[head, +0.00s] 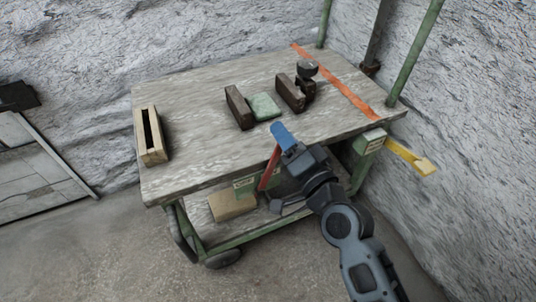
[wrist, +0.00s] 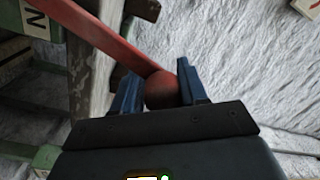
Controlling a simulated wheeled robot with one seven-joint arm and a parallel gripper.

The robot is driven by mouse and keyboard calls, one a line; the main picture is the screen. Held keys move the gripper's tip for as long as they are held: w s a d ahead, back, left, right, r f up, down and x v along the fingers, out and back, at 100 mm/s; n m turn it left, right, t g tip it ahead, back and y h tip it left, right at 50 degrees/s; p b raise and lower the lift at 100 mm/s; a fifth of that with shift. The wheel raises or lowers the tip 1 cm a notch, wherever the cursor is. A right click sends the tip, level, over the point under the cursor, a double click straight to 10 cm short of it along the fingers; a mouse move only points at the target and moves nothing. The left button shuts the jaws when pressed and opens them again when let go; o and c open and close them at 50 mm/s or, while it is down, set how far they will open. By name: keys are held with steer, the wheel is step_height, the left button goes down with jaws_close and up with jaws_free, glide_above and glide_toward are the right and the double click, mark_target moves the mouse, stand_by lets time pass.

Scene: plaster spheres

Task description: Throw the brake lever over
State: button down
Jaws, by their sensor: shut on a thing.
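The brake lever (head: 269,169) is a red bar at the front of the cart, below the tabletop edge. In the wrist view the lever (wrist: 108,38) runs from the upper left down to a round dark red knob (wrist: 162,90). My gripper (head: 279,131) is at the cart's front edge. In the wrist view, the blue fingers of my gripper (wrist: 160,78) stand on either side of the knob and are shut on it. The lever's lower end is partly hidden in the head view.
The cart's wooden top (head: 190,100) carries a slotted wooden block (head: 152,135), two dark brown blocks, a green pad (head: 264,107) and an orange strip (head: 340,85). A yellow arrow-shaped piece (head: 412,158) sticks out at the right. A cardboard box (head: 232,205) lies on the lower shelf. Rough walls stand close behind and right.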

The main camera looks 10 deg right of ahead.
steer(key=d+m, duration=0.1)
steer(key=d+b, duration=0.1)
steer(key=w+d+f+m+b, duration=0.1)
steer(key=shift+m, duration=0.3)
steer(key=shift+d, duration=0.2)
steer(key=c, duration=0.8)
jaws_free()
steer(key=shift+o, duration=0.2)
steer(key=shift+f, duration=0.1)
steer(key=shift+s, duration=0.1)
steer(key=b+v, duration=0.1)
steer(key=v, duration=0.6)
steer(key=shift+s, duration=0.3)
steer(key=shift+d+f, duration=0.1)
steer(key=shift+f, duration=0.05)
